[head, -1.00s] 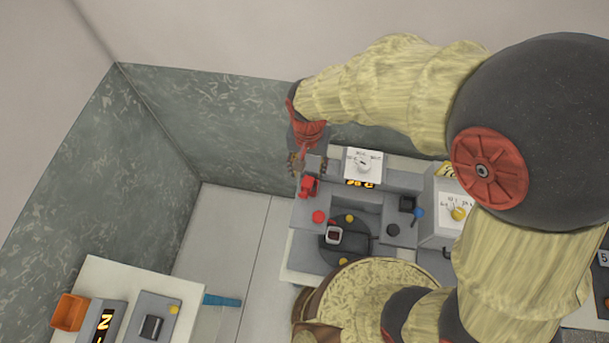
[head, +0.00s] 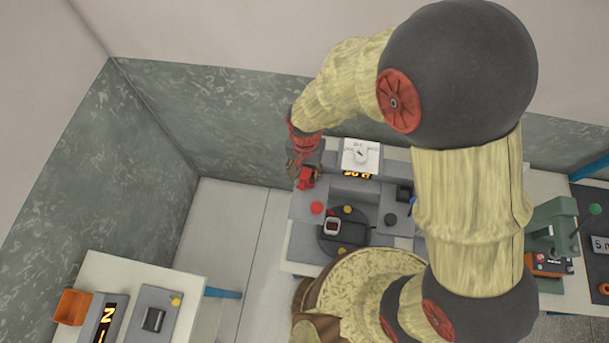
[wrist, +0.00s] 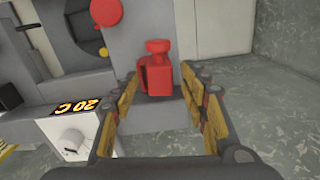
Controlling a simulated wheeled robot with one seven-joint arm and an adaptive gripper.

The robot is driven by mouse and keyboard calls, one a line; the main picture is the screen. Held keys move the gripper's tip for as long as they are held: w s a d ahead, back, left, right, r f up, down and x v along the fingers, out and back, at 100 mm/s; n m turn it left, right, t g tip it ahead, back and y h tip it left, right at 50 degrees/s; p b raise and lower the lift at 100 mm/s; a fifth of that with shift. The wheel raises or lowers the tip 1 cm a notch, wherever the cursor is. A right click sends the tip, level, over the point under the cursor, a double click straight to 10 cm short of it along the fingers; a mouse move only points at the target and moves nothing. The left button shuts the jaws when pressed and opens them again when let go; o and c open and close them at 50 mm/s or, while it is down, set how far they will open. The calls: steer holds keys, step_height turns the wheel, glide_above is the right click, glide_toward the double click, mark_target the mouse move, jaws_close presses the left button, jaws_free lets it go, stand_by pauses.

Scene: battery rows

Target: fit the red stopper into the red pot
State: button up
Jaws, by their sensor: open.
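A red piece (wrist: 157,75) with a rounded knob stands on a grey unit, between and just beyond my fingertips in the wrist view. It also shows in the head view (head: 307,178), partly hidden by my gripper. I cannot tell whether it is the stopper, the pot or both together. A round red disc (wrist: 106,12) lies near it, on the same grey unit, and also shows in the head view (head: 317,208). My gripper (wrist: 163,88) is open, its yellow-padded fingers spread, and holds nothing. In the head view my gripper (head: 298,168) is over the unit's back left corner.
A white dial box (head: 360,155) with a lit display stands right of my gripper. A dark round plate (head: 343,240) lies in front. A second table (head: 100,275) with an orange bin (head: 71,307) is at lower left. A patterned wall (head: 235,130) stands close behind.

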steer(key=shift+c, duration=0.5)
jaws_close()
steer(key=shift+r, duration=0.15)
steer(key=shift+w+r, duration=0.1)
steer(key=shift+r, duration=0.5)
steer(key=s+d+r+b, duration=0.1)
steer(key=s+d+r, duration=0.2)
steer(key=s+r, duration=0.8)
steer(key=s, duration=0.2)
steer(key=shift+s+d+r, duration=0.2)
steer(key=shift+s+r, duration=0.1)
steer(key=shift+s, duration=0.1)
